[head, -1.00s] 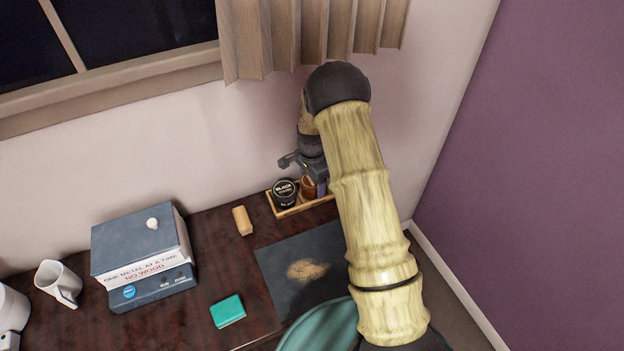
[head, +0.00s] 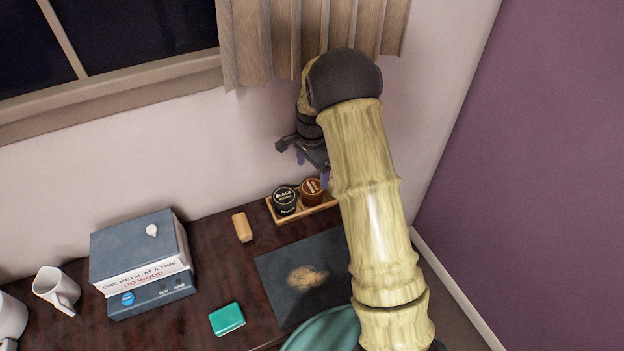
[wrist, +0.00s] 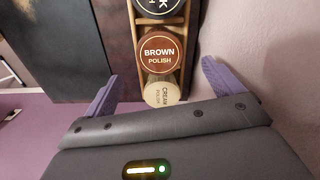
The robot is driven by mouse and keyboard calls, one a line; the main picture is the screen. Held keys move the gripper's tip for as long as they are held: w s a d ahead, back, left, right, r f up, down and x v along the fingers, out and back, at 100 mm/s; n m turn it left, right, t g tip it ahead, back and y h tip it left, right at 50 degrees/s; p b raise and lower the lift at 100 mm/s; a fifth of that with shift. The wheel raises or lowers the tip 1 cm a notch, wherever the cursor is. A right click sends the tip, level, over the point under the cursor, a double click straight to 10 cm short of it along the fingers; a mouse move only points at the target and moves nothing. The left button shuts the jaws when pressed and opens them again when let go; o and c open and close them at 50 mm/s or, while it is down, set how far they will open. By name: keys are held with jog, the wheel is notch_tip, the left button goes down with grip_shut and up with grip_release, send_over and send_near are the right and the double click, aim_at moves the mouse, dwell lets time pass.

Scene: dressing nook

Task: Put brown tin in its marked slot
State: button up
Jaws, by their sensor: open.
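The brown tin (head: 312,187), with a brown lid, sits in the wooden tray at the back of the desk. In the wrist view the lid of the brown tin (wrist: 160,54) reads "BROWN POLISH", and it sits between the black tin (wrist: 158,7) and the cream tin (wrist: 162,94). The slot marking under it is hidden. My gripper (head: 312,167) is open and empty just above the tray, apart from the tin. In the wrist view its purple fingers stand wide on either side.
The wooden tray (head: 280,217) stands near the wall, with the black tin (head: 285,197) left of the brown one. A tan block (head: 242,227), dark mat (head: 285,265), teal block (head: 227,319), books (head: 140,255) and mug (head: 55,288) are on the desk.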

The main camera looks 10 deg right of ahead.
aim_at(312, 187)
jog(key=shift+r, duration=1.9)
jog(key=shift+s, duration=0.1)
jog(key=s+r+n+t, duration=0.1)
jog(key=s+r+n, duration=0.2)
jog(key=s, duration=0.9)
jog(key=s+r+n+t, duration=0.1)
jog(key=s+r+n, duration=0.2)
jog(key=s+n, duration=0.7)
jog(key=s, duration=0.3)
jog(key=shift+n+t, duration=0.3)
jog(key=w+p+v, duration=0.1)
jog(key=p+v, duration=0.4)
jog(key=v, duration=0.1)
jog(key=shift+w+r+p, duration=0.15)
jog(key=shift+r+p, duration=0.2)
